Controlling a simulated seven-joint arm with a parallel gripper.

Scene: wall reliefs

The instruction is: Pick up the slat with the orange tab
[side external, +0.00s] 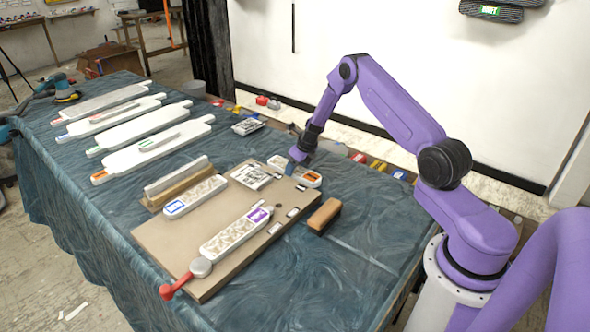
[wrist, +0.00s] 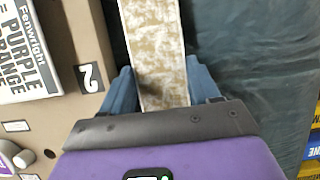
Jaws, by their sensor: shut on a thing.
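The slat with the orange tab (side external: 311,179) is a short pale piece beside the far right edge of the tan board. My gripper (side external: 291,167) is above it with blue fingers on either side, shut on the slat. In the wrist view the slat (wrist: 155,45) is white with a tan mottled pattern and runs between my two fingers (wrist: 160,88). Its orange tab is hidden there. I cannot tell whether the slat is clear of the surface.
The tan board (side external: 180,243) holds a blue-tabbed slat (side external: 194,196), a purple-tabbed slat (side external: 236,232), a printed card (side external: 250,175) and a red-handled piece (side external: 180,283). A brown block (side external: 324,215) lies to the right. Several white paddles (side external: 150,148) lie at left. The front-right cloth is clear.

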